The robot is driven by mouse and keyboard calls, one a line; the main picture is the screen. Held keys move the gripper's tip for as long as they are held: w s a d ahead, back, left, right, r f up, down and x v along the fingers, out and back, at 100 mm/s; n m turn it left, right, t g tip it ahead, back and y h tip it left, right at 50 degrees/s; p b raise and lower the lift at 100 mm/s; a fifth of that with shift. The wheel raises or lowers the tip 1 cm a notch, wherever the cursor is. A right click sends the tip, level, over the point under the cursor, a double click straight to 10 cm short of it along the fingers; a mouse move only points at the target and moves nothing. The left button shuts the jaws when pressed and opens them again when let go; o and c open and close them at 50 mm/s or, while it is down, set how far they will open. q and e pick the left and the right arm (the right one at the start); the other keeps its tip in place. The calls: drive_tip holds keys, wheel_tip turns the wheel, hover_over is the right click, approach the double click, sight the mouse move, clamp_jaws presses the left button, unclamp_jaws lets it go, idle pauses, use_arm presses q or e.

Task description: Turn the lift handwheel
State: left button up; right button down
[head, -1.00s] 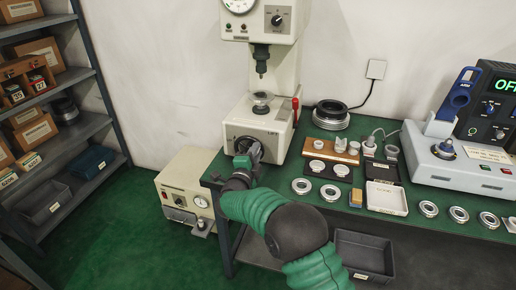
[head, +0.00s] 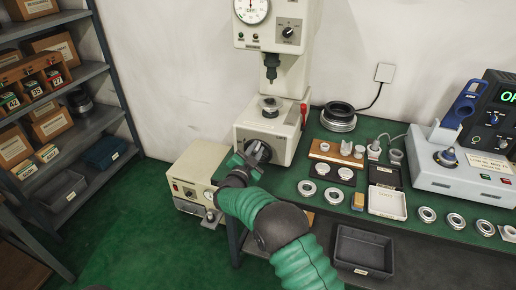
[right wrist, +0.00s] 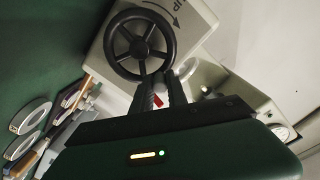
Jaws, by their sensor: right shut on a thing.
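The lift handwheel is a black spoked wheel (right wrist: 140,45) on the front of the pale press (head: 288,110). In the right wrist view its rim and spokes show, beside an arrow marked UP. My right gripper (right wrist: 160,92) is shut on the handwheel's rim. In the head view the right gripper (head: 254,152) is at the front of the press base and covers much of the wheel. My left gripper is not in view.
Bearing rings (head: 333,194) and a white tray (head: 387,203) lie on the green bench right of the press. A beige box (head: 193,180) stands low at the left. A shelf rack (head: 88,135) is further left, with open floor between.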

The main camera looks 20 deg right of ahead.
drive_tip(key=shift+a+f, duration=0.25)
drive_tip(key=shift+f, duration=0.1)
drive_tip(key=c, duration=1.7)
unclamp_jaws()
drive_tip(key=o, duration=0.4)
drive_tip(key=shift+w+r, duration=0.1)
drive_tip(key=shift+r, duration=0.1)
drive_tip(key=shift+s+a, duration=0.1)
drive_tip(key=shift+s, duration=0.15)
drive_tip(key=v, duration=1.6)
drive_tip(key=shift+s+a, duration=0.15)
drive_tip(key=shift+a, duration=0.05)
